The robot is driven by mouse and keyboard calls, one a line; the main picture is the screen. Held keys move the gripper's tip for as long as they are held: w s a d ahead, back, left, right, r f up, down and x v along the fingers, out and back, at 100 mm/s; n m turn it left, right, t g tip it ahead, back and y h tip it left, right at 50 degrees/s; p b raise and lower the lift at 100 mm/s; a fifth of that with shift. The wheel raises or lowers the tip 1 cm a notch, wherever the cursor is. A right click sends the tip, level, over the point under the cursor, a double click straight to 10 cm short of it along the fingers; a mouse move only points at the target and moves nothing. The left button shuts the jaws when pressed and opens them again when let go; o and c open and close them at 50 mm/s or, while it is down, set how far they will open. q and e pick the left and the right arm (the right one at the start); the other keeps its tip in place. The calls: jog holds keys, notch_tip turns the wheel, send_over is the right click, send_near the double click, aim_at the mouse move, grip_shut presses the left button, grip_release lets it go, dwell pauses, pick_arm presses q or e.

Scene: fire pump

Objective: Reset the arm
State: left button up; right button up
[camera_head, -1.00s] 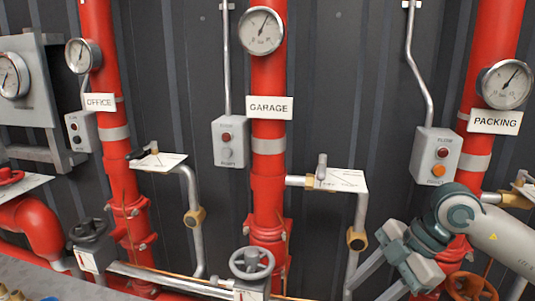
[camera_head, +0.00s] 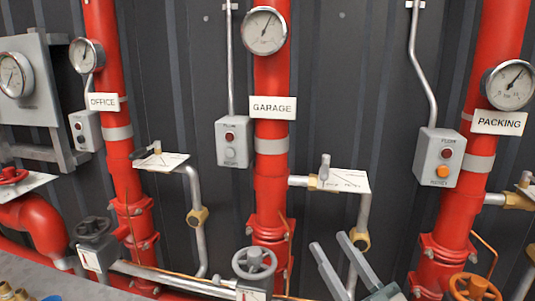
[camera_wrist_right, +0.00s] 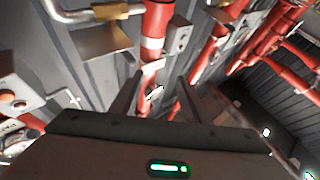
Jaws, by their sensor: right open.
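My right gripper (camera_head: 329,242) reaches up from the bottom edge of the head view, right of centre. Its two long grey fingers are spread apart and point up and to the left, with nothing between them. They overlap the lower part of the bent grey drain pipe (camera_head: 364,208) in the picture; whether they touch it I cannot tell. In the right wrist view the gripper (camera_wrist_right: 158,80) also shows two dark, separated fingers with no object held. Most of my right arm is out of the head view. My left gripper is in neither view.
Red vertical pipes carry the OFFICE (camera_head: 103,102), GARAGE (camera_head: 272,107) and PACKING (camera_head: 499,122) signs. Gauges and button boxes (camera_head: 436,157) are beside them. A grey handwheel (camera_head: 254,263) is left of the gripper; an orange handwheel (camera_head: 475,289) is right of it.

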jog(key=s+d+f+m+g+h, duration=0.2)
jog(key=d+f+h, duration=0.15)
jog(key=f, duration=0.45)
jog(key=s+d+f+m+g+h, duration=0.1)
jog(key=d+f+m+g+h, duration=0.2)
jog(key=f, duration=0.5)
jog(key=s+d+f+m+g+h, duration=0.1)
jog(key=s+d+f+h, duration=0.15)
jog(key=f+h, duration=0.4)
jog(key=s+f+n+g+y, duration=0.1)
jog(key=s+f+g, duration=0.5)
jog(key=s+f, duration=0.45)
jog(key=s+f+n+g+y, duration=0.1)
jog(key=s+f+g, duration=0.55)
jog(key=s, duration=0.75)
jog(key=w+a+f+t, duration=0.1)
jog(key=w+f, duration=0.2)
jog(key=f, duration=0.8)
jog(key=w+a+f+t, duration=0.2)
jog(key=w+f, duration=0.1)
jog(key=f, duration=0.8)
jog(key=s+a+f+t+y, duration=0.1)
jog(key=s+f, duration=0.2)
jog(key=f, duration=1.1)
jog(key=shift+y, duration=0.3)
